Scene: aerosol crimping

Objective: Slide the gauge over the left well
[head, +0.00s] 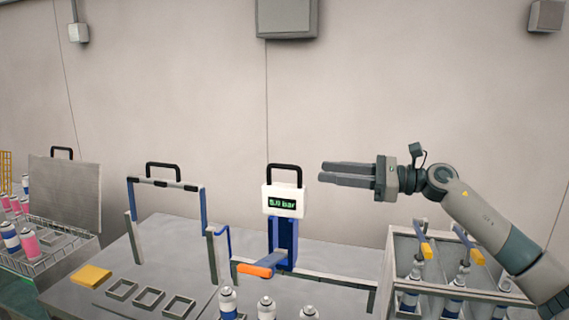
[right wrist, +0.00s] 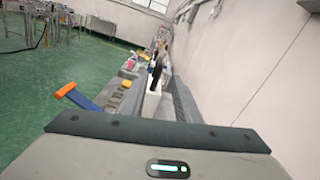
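The gauge (head: 284,201) is a white box with a green display and a black loop handle (head: 285,170) on top. It sits on an upright blue post (head: 284,243) behind a row of cans. It also shows in the right wrist view (right wrist: 151,103), ahead of the gripper. My right gripper (head: 322,173) is to the right of the handle, apart from it, with its fingers pointing left. A gap shows between the fingers, and nothing is seen between them. The left well is not clearly identifiable; the leftmost can (head: 228,302) stands left of the gauge. My left gripper is not in view.
An orange-tipped lever (head: 257,270) juts left below the gauge. A blue frame (head: 166,187) with a black handle stands further left. Empty square holders (head: 149,298) and a yellow block (head: 90,276) lie on the bench. A can rack (head: 404,250) is at right.

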